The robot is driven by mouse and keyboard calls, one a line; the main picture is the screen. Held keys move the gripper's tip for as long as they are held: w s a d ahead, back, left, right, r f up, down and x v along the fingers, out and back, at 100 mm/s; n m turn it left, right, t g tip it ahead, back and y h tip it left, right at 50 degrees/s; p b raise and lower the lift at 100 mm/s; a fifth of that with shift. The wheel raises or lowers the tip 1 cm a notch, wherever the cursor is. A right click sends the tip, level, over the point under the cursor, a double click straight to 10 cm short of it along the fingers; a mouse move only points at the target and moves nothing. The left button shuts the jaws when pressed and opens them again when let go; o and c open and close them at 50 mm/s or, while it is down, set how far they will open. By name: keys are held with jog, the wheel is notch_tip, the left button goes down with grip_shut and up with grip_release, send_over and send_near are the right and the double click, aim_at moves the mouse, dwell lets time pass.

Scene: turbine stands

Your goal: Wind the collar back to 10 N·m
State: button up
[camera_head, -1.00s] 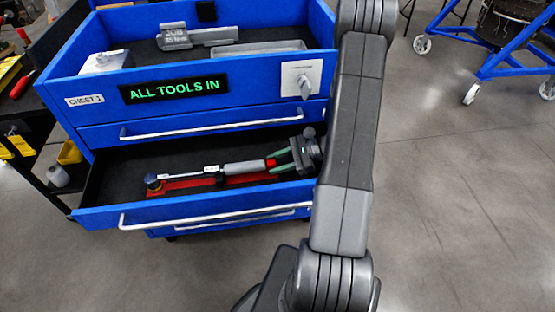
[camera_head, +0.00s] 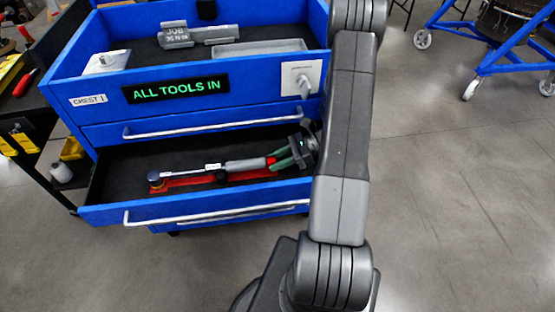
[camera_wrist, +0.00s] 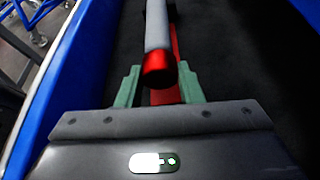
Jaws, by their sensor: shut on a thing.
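The torque wrench (camera_head: 220,168) lies along the open lower drawer of the blue chest, its round head at the left and its red collar end at the right. It lies on a red strip (camera_head: 190,182). My gripper (camera_head: 275,162) reaches in from the right, its green fingers one on each side of the red collar (camera_head: 270,161). In the wrist view the red collar (camera_wrist: 159,70) shows between the fingertips (camera_wrist: 159,78), and the grey handle runs away from me. The fingers are shut on the collar. The scale marks are too small to read.
The drawer front (camera_head: 200,208) with its long handle stands close to the wrench. A lit sign (camera_head: 175,88) reads ALL TOOLS IN. Open floor lies to the right, with a blue wheeled stand (camera_head: 500,55) behind.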

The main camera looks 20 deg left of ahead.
jog(key=o, duration=1)
jog(key=shift+w+d, duration=0.1)
jog(key=v, duration=1.3)
jog(key=shift+w+d+r+b, duration=0.15)
jog(key=shift+d+r+b, duration=0.1)
jog(key=shift+b, duration=0.15)
